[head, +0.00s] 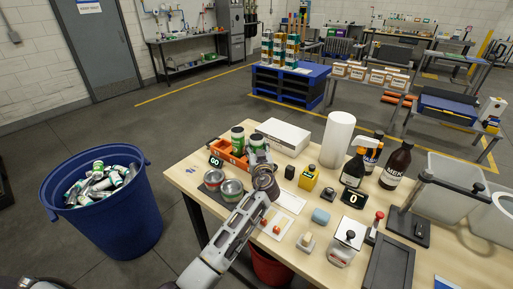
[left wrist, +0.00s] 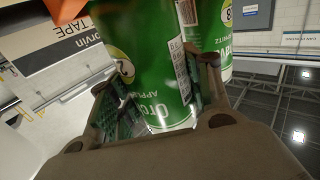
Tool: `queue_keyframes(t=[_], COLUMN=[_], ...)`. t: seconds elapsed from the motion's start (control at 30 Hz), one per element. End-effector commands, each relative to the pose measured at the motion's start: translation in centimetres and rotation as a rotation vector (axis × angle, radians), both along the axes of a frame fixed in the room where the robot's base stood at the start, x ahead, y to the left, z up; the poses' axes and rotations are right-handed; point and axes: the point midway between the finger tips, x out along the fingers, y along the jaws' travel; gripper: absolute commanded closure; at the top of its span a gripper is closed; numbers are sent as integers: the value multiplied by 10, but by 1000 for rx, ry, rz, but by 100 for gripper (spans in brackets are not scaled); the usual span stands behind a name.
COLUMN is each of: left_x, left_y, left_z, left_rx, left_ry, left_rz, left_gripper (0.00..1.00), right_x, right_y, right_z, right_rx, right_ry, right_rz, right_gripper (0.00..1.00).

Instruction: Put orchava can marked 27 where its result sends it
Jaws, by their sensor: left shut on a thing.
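My left gripper (head: 259,158) is shut on a green can (head: 256,143) over the near-left part of the table, beside the orange tray (head: 232,162). In the left wrist view the held green can (left wrist: 150,65) stands between the fingers; its label begins "Oro" or "Orc", and its round number badge is partly hidden, showing a 2. A second green can (head: 238,139) stands at the orange tray; in the left wrist view a green can (left wrist: 222,30) just behind carries a badge that seems to read 28. My right gripper is not in view.
A "GO" sign (head: 215,161) stands at the tray. Two silver-topped cans (head: 214,180) (head: 232,190) stand on a dark mat. A blue bin (head: 108,215) full of cans stands left of the table. A white box (head: 283,136), paper roll (head: 338,140), bottles and a "0" display (head: 353,198) occupy the table.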

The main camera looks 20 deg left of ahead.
Motion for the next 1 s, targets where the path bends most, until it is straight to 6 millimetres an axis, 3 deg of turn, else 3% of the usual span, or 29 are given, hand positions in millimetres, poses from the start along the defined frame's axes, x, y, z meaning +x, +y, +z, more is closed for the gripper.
queue_keyframes(t=[0.23, 0.27, 0.4, 1.0], left_x=[0, 0, 0, 0], left_y=[0, 0, 0, 0], left_z=[-2, -2, -2, 1], left_rx=[-1, -1, -1, 0], left_ry=[0, 0, 0, 0], left_rz=[0, 0, 0, 0], left_gripper=[62, 47, 29, 29], right_x=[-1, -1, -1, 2], right_y=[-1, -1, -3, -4], right_z=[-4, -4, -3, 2], right_rx=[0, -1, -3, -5], right_ry=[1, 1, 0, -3], right_rz=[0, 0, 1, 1], right_gripper=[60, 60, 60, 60])
